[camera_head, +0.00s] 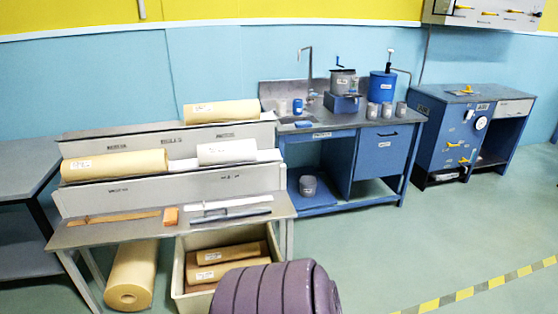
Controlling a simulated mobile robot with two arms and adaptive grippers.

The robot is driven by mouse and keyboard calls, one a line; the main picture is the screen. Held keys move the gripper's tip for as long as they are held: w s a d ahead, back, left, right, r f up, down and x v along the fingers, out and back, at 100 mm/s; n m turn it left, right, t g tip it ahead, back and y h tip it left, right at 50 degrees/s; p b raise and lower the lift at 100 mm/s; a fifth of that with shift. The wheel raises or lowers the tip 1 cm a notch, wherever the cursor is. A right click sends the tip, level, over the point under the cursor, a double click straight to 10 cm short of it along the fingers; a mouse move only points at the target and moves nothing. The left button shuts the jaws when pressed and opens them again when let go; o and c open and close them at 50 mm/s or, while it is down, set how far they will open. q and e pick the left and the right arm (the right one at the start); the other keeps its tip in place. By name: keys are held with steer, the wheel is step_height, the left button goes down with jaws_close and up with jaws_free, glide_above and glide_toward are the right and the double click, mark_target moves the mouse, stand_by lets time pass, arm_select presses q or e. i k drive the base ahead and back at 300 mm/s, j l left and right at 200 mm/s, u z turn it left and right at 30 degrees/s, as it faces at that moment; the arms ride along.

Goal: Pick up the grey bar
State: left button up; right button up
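A dark grey bar (231,214) lies flat on the front of the grey bench (110,232), right of its middle and near the front edge. A paler, whitish-grey strip (230,202) lies just behind it, roughly parallel. Which of the two the task calls the grey bar is not certain, but the front one is the darker grey.
An orange block (171,216) and a wooden strip (120,217) lie left of the bar. Paper rolls (115,165) rest on the racks behind. A crate (181,270) with rolls stands below, partly hidden by a ribbed purple shape. Open floor (400,245) lies right.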

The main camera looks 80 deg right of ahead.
mark_target(227, 215)
steer(key=z, duration=2.4)
steer(key=i+j, duration=0.15)
steer(key=i, duration=0.9)
